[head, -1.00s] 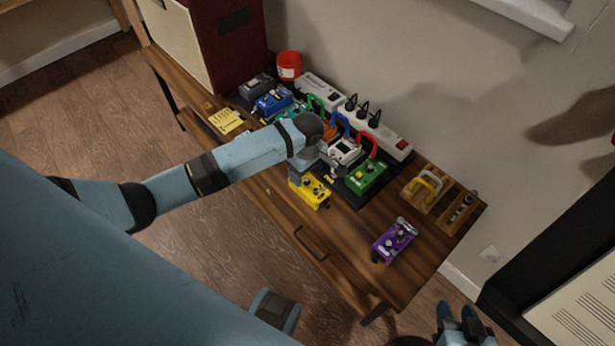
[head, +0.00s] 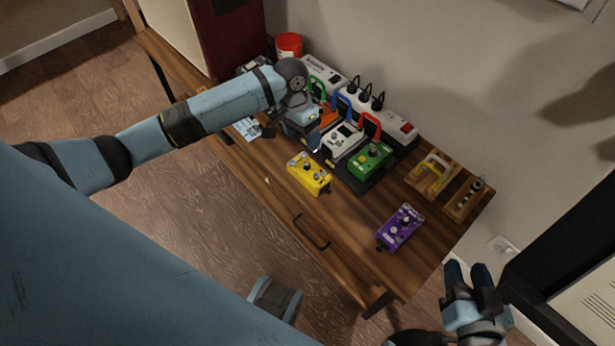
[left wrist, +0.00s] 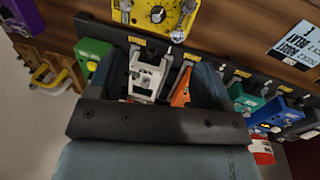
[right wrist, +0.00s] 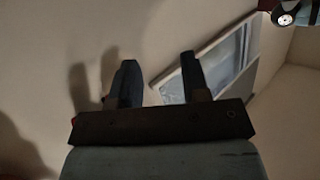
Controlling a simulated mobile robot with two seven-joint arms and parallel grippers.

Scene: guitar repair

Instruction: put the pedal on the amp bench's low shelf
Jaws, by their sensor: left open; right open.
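Several pedals lie on the wooden bench (head: 345,225); which one is meant is not clear. A yellow pedal (head: 310,173) and a purple pedal (head: 400,228) lie loose on the bench top. A green pedal (head: 370,161), a white pedal (head: 342,142) and an orange pedal (left wrist: 182,90) sit on a black board. My left gripper (head: 306,142) is open and empty. Its fingers (left wrist: 158,75) frame the white and orange pedals in the left wrist view; contact cannot be told. My right gripper (head: 467,272) is open and empty beyond the bench's right end. No low shelf is recognisable.
A power strip (head: 392,121) and a red cup (head: 289,45) line the wall side. A dark red cabinet (head: 230,35) stands at the left end. Wooden holders (head: 463,202) sit at the right end. The bench's front right is clear around the purple pedal.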

